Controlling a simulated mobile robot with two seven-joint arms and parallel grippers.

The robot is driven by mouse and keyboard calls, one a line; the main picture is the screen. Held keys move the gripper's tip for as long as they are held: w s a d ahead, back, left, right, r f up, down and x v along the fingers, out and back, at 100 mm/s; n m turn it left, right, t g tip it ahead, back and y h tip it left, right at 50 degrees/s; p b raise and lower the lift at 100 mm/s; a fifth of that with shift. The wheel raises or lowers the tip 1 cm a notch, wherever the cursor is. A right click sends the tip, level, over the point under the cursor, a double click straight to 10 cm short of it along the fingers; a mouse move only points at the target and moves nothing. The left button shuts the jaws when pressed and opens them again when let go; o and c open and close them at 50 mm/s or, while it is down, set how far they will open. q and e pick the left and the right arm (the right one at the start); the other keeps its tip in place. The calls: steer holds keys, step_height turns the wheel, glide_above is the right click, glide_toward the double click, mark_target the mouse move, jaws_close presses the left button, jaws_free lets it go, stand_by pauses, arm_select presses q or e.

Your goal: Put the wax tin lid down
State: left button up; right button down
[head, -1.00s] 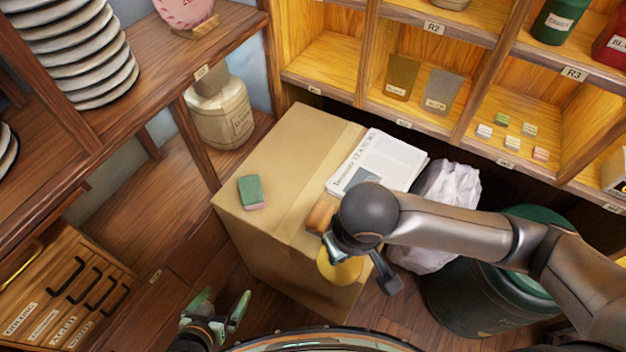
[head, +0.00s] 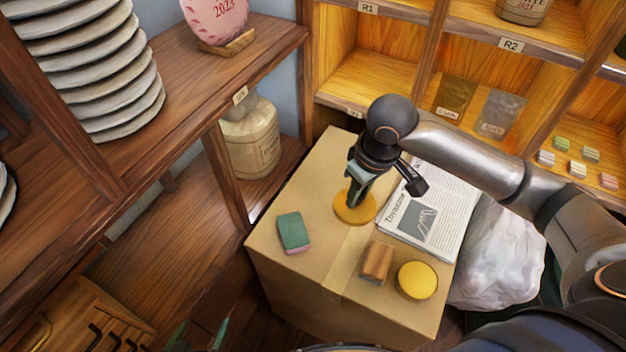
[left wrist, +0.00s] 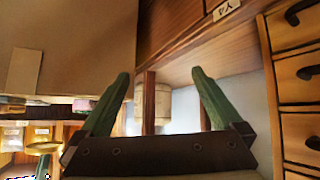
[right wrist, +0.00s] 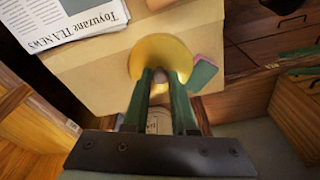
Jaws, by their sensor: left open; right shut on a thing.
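The wax tin lid (head: 352,214) is a round yellow disc, at or just above the top of the cardboard box (head: 318,262). My right gripper (head: 354,196) is shut on its middle from above. In the right wrist view the lid (right wrist: 178,58) lies beyond the fingers (right wrist: 160,78), which close on a small knob. I cannot tell whether the lid touches the cardboard. The round tin (head: 417,280) with a yellow top stands at the box's front right, apart from the lid. My left gripper (head: 200,336) is open and empty, low at the bottom edge.
A green and pink sponge (head: 293,233) lies left of the lid. A wooden block (head: 376,262) sits beside the tin. A newspaper (head: 432,215) covers the box's right back. A white bag (head: 498,262) stands right of the box. Cardboard between sponge and block is clear.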

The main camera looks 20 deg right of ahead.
steer(key=shift+w, duration=0.7)
steer(key=w+d+f+b, duration=0.1)
steer(key=w+f, duration=0.2)
steer(key=w, duration=0.1)
steer(key=w+d+f+b, duration=0.1)
steer(key=w+f, duration=0.2)
steer(key=w, duration=0.1)
steer(key=w+d+f+b, duration=0.1)
steer(key=w+f+b, duration=0.1)
steer(key=w, duration=0.3)
steer(key=shift+f, duration=0.55)
steer(key=shift+w+f, duration=0.3)
steer(key=shift+f, duration=0.1)
step_height(320, 180, down, 2)
steer(key=shift+d+f+b, duration=0.1)
steer(key=shift+f+b, duration=0.15)
steer(key=shift+b, duration=0.15)
steer(key=shift+f, duration=0.2)
steer(key=shift+f, duration=0.15)
steer(key=c, duration=0.7)
jaws_free()
